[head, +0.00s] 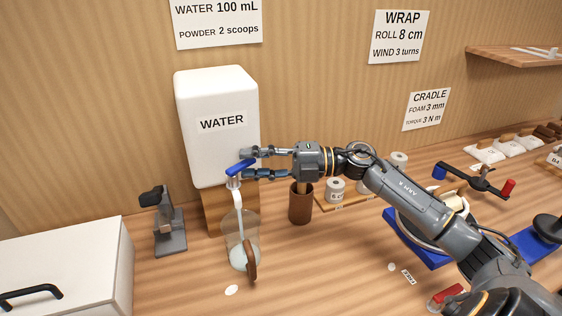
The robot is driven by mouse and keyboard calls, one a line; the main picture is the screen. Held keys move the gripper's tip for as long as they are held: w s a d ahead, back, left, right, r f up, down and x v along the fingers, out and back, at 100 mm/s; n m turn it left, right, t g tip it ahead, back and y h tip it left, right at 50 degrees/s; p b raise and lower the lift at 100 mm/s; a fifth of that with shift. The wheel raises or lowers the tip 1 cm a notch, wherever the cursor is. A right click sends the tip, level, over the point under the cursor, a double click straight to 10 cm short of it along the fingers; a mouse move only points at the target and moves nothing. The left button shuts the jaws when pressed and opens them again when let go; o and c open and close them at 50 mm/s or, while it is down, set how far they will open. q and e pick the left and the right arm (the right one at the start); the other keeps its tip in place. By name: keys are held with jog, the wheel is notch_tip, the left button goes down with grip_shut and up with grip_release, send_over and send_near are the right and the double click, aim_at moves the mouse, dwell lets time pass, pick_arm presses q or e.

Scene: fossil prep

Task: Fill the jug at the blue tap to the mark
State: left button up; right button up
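The white water tank (214,95) labelled WATER stands on a wooden stand against the back wall. The blue tap (238,167) is at its front, lower right. A clear jug (233,226) with a brown handle (251,262) stands upright on the bench under the spout. A pale stream runs from the spout into the jug, and pale water (239,257) lies in its lower part. No fill mark can be made out. My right gripper (247,164) is at the tap lever, fingers apart, one above the other; whether they touch it is unclear. My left gripper is out of view.
A grey stand (169,230) and a white box (70,270) with a black handle are to the left. A brown cup (300,205) and small labelled jars (336,190) sit behind my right arm. A white disc (231,290) lies before the jug. A wall sign (217,20) reads WATER 100 mL.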

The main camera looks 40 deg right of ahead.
jog(key=v, duration=1)
jog(key=shift+d, duration=0.1)
dwell(6.9)
